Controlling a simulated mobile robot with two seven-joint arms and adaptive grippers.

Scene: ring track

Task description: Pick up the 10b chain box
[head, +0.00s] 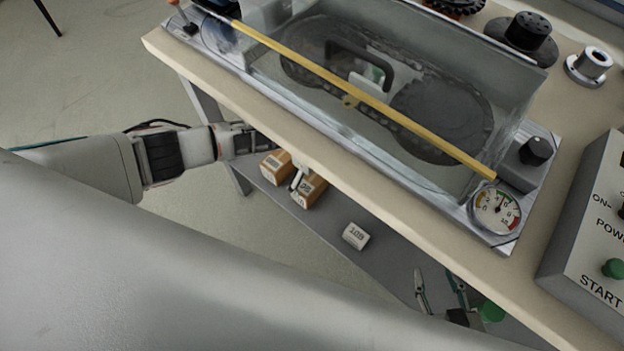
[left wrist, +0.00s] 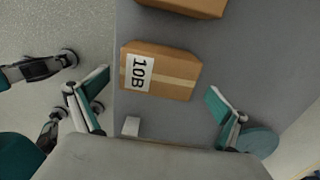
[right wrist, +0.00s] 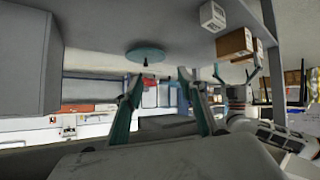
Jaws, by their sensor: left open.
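A brown cardboard box with a white 10B label (left wrist: 158,72) lies on the grey lower shelf in the left wrist view. My left gripper (left wrist: 155,85) is open, one finger toward each side of this box, with nothing gripped. In the head view my left arm reaches in under the tabletop, and part of the left gripper (head: 298,180) shows by a brown box (head: 311,192); its label is too small to read surely. My right gripper (head: 435,280) is open and empty by the shelf's right part; it also shows in the right wrist view (right wrist: 160,76).
A second brown box (head: 276,165) and a white box (head: 355,236) stand on the lower shelf (head: 385,265). The tabletop (head: 225,88) overhangs the shelf. On it are a glass-walled case with a yellow edge (head: 360,95) and a control box (head: 600,240). A green round object (head: 491,311) is near my right gripper.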

